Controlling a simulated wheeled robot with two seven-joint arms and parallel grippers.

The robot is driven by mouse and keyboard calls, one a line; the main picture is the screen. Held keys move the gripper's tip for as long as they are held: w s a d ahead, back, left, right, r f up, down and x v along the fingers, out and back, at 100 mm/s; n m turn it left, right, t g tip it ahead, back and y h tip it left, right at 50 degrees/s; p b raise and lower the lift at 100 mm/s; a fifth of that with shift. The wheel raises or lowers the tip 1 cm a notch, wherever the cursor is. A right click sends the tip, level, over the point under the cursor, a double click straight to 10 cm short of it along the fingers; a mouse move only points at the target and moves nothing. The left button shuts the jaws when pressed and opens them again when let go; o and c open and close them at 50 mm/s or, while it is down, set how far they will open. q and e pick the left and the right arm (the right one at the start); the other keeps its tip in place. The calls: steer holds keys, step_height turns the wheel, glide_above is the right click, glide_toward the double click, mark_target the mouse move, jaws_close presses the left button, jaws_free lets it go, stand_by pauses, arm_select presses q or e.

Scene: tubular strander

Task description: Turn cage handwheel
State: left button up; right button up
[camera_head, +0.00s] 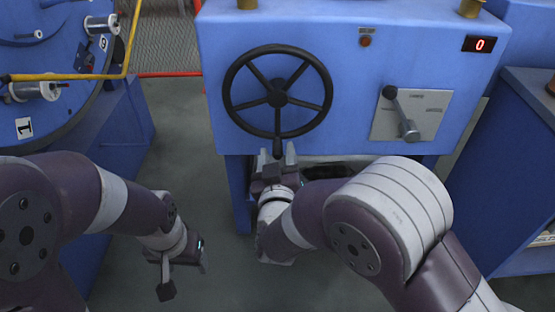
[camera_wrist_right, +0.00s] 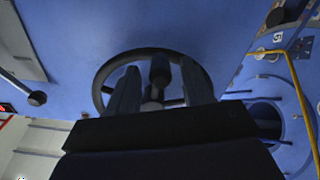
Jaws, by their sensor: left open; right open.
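The black cage handwheel (camera_head: 306,118) has several spokes and is on the front of the blue machine. Its short dark handle (camera_head: 277,148) is at the bottom of the rim and sticks out towards me. My right gripper (camera_head: 277,157) is open just below the rim, with its fingers on either side of the handle. In the right wrist view the handle (camera_wrist_right: 160,70) shows between the two open fingers (camera_wrist_right: 160,88), with the wheel rim (camera_wrist_right: 104,75) behind; whether they touch is unclear. My left gripper (camera_head: 182,272) is open and empty, low at the left, away from the wheel.
A lever (camera_head: 401,112) on a grey plate is right of the wheel. A red button (camera_head: 365,41) and a display (camera_head: 480,44) reading 0 are above. Left stands a blue drum (camera_head: 40,60) with spools and a yellow bar (camera_head: 131,40). Grey floor (camera_head: 185,130) is clear between.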

steer(key=shift+w, duration=1)
jaws_close()
steer(key=shift+a, duration=0.1)
